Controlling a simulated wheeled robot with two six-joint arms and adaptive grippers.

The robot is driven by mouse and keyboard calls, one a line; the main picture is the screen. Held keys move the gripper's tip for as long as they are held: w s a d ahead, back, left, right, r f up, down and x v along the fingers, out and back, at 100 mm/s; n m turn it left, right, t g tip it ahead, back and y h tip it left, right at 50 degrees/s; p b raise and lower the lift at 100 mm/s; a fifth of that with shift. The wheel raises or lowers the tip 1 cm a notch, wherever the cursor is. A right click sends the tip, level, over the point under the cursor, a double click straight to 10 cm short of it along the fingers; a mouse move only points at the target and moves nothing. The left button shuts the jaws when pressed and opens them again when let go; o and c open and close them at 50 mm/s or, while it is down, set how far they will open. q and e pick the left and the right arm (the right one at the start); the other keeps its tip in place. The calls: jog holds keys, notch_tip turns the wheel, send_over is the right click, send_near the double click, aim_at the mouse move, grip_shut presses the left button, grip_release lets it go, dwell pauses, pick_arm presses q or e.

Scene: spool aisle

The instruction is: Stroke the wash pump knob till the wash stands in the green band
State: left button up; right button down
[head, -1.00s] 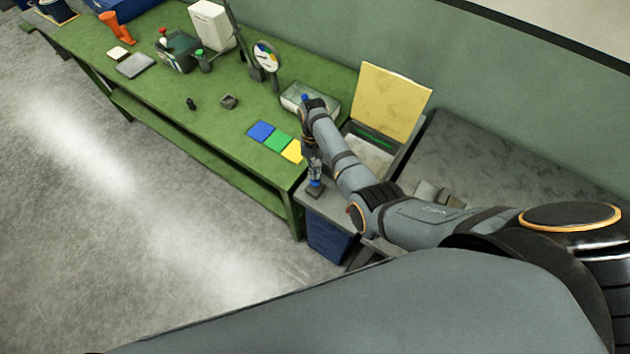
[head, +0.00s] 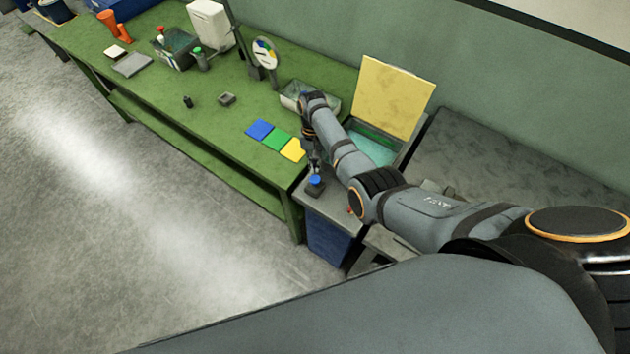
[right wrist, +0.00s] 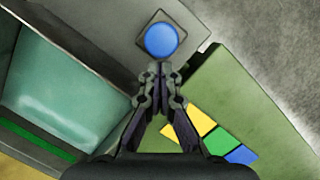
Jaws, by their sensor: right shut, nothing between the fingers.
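The blue wash pump knob (head: 315,180) stands on a dark square base at the end of the bench; in the right wrist view (right wrist: 161,39) it shows as a round blue cap. My right gripper (head: 312,165) is shut and empty, its fingertips (right wrist: 160,67) close to the knob; I cannot tell if they touch it. The wash (head: 373,149) is a teal pool in the open basin; the right wrist view also shows it (right wrist: 75,80). A green band (right wrist: 38,138) runs along the basin wall, and teal shows below it. My left gripper is not in view.
A yellow panel (head: 393,97) stands up behind the basin. Blue, green and yellow tiles (head: 276,141) lie on the green bench (head: 200,95). A round dial (head: 265,54) and a tray (head: 300,92) stand further back. A blue bin (head: 327,238) is below the knob.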

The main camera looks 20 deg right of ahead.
jog(key=shift+w, duration=0.25)
jog(key=shift+r, duration=0.1)
jog(key=v, duration=1.1)
jog(key=shift+w+r, duration=0.15)
jog(key=shift+r, duration=0.2)
jog(key=shift+d, duration=0.1)
dwell(0.6)
